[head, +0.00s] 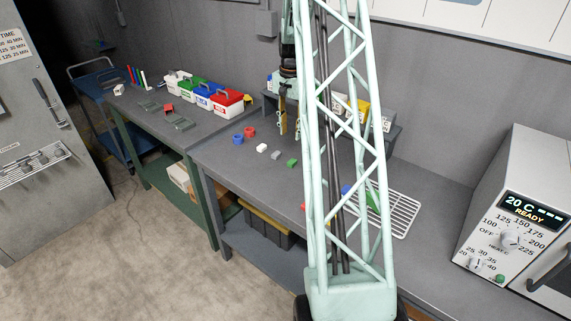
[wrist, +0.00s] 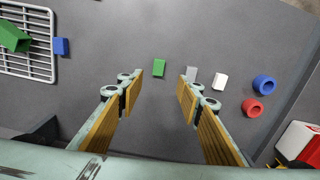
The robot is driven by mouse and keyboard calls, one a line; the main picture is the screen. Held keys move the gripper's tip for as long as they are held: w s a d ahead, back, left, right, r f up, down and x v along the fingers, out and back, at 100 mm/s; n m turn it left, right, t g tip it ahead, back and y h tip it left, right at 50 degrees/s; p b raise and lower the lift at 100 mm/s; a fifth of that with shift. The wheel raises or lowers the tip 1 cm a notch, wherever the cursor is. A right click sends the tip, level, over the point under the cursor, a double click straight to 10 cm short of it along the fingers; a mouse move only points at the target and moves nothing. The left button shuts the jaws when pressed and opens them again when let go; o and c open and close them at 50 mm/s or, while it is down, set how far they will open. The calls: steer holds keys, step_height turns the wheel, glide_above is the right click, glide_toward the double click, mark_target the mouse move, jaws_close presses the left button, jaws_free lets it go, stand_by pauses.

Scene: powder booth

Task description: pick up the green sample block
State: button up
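The small green sample block (head: 293,162) lies on the grey bench in the head view, to the right of a grey block (head: 276,155). In the wrist view the green block (wrist: 159,67) lies flat beyond the fingertips, roughly centred between them. My gripper (wrist: 160,88) is open, with nothing between its tan-padded fingers. In the head view my gripper (head: 290,118) hangs above the back of the bench, partly hidden by my lattice arm. The grey block (wrist: 191,74) and a white block (wrist: 220,81) lie to the right in the wrist view.
A blue ring (wrist: 264,84) and red ring (wrist: 252,107) lie near the bench edge. A wire rack (wrist: 38,66) holds a larger green piece (wrist: 14,38), with a blue block (wrist: 61,46) at its edge. Coloured bins (head: 228,101) stand on the left bench; an oven (head: 520,220) stands right.

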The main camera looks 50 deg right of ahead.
steer(key=shift+d+f, duration=0.45)
steer(key=shift+f, duration=0.25)
steer(key=shift+f, duration=0.1)
glide_above(292, 161)
steer(key=shift+f, duration=4.2)
steer(key=shift+f, duration=0.1)
steer(key=shift+f, duration=2.5)
steer(key=shift+a, duration=0.1)
steer(key=c, duration=0.9)
